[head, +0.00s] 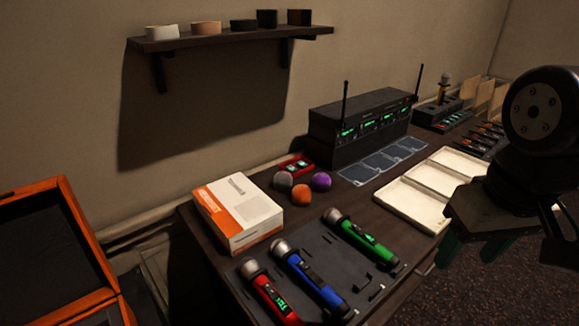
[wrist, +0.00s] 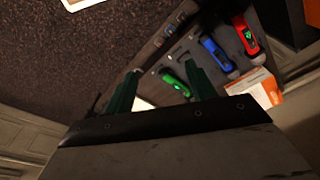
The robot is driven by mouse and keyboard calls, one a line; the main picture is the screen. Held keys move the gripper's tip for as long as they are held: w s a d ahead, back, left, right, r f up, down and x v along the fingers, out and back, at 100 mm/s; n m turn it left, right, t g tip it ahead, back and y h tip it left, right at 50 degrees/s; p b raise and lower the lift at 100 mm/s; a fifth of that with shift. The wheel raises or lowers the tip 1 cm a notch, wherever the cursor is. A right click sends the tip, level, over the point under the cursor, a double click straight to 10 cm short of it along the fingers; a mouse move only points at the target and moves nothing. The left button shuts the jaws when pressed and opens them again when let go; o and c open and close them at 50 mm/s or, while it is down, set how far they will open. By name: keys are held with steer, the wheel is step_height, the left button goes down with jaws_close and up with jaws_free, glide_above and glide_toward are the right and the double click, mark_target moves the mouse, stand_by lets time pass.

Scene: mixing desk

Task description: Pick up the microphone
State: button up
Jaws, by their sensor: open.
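Three handheld microphones with silver heads lie side by side on a dark mat (head: 330,255): a red one (head: 272,298), a blue one (head: 312,283) and a green one (head: 366,241). In the wrist view the green (wrist: 174,83), blue (wrist: 217,54) and red (wrist: 246,36) microphones show beyond the fingers, with the green one nearest and partly hidden by a finger. My gripper (head: 472,250) is at the right of the head view, to the right of the mat and apart from the microphones. Its two green fingers (wrist: 163,68) are spread, with nothing held.
An orange and white box (head: 238,213) stands left of the microphones, with several foam balls (head: 301,194) behind them. A white compartment tray (head: 410,206) lies right of the mat. A receiver rack (head: 360,127) with two antennas stands behind. An orange case (head: 45,255) is at far left.

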steer(key=n+g, duration=0.3)
steer(key=n, duration=0.3)
glide_above(300, 261)
steer(key=s+d, duration=0.2)
steer(key=s, duration=0.3)
steer(key=shift+h, duration=0.4)
steer(key=f, duration=1.7)
steer(key=shift+w+d, duration=0.2)
steer(key=shift+n+t+y, duration=0.3)
steer(key=shift+n+t, duration=0.1)
steer(key=shift+t, duration=0.3)
steer(key=w, duration=0.1)
steer(key=w+a, duration=0.2)
steer(key=shift+w+a+f, duration=0.1)
steer(key=shift+w+f, duration=0.2)
steer(key=shift+f, duration=0.1)
steer(key=shift+w+f, duration=0.1)
steer(key=shift+f, duration=0.05)
step_height(300, 261, down, 7)
steer(key=shift+w+a+f, duration=0.1)
steer(key=shift+f, duration=0.1)
